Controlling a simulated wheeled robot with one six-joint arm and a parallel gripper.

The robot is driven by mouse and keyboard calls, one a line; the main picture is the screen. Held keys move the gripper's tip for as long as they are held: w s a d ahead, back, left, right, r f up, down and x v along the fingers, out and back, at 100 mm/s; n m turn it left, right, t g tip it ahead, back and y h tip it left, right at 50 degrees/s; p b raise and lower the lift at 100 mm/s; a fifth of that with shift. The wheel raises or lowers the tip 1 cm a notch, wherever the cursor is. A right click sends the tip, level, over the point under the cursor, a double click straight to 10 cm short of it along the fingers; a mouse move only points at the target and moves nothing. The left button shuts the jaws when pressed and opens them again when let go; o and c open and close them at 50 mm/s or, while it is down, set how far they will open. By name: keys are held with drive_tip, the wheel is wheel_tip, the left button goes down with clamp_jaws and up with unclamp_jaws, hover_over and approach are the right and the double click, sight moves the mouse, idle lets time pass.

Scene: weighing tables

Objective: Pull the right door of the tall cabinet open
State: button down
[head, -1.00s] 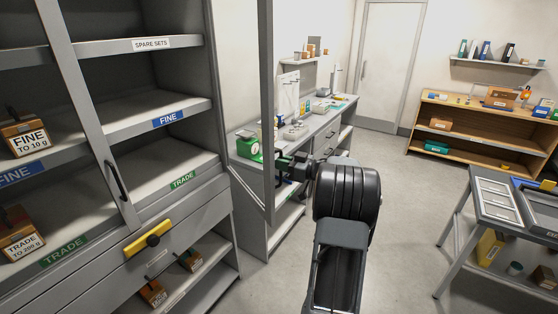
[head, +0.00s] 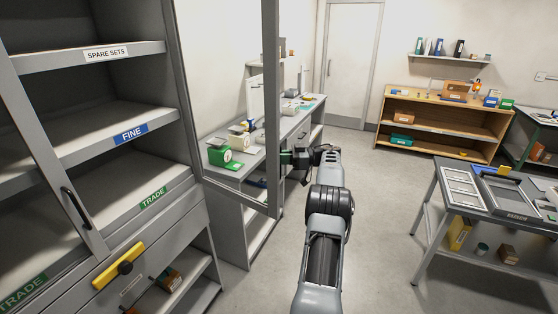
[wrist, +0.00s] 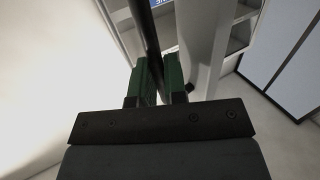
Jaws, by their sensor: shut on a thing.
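The tall cabinet (head: 176,150) stands at the left, its right half uncovered with shelves labelled SPARE SETS, FINE and TRADE. Its right door (head: 271,100), a grey frame with a clear pane, stands swung out from the cabinet. My gripper (head: 286,158) is at the door's free edge, on the far side of the frame in the head view. In the wrist view, the green fingers (wrist: 158,78) are shut on the dark bar of the door handle (wrist: 150,38). The left door's handle (head: 76,207) shows on its closed frame.
A yellow-plated drawer knob (head: 120,266) is below the shelves. A grey table (head: 438,178) is at the right, and a wooden shelf (head: 443,127) at the back. Floor between is clear.

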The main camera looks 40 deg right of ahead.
drive_tip(key=shift+w+d+r, duration=0.15)
drive_tip(key=shift+w+r, duration=0.05)
idle(0.4)
drive_tip(key=c, duration=1.3)
unclamp_jaws()
drive_tip(key=shift+w, duration=0.2)
drive_tip(key=shift+o, duration=0.5)
drive_tip(key=shift+s+f, duration=0.1)
drive_tip(key=v, duration=0.7)
drive_tip(key=shift+s+d, duration=0.25)
drive_tip(key=shift+d, duration=0.05)
drive_tip(key=shift+c, duration=0.4)
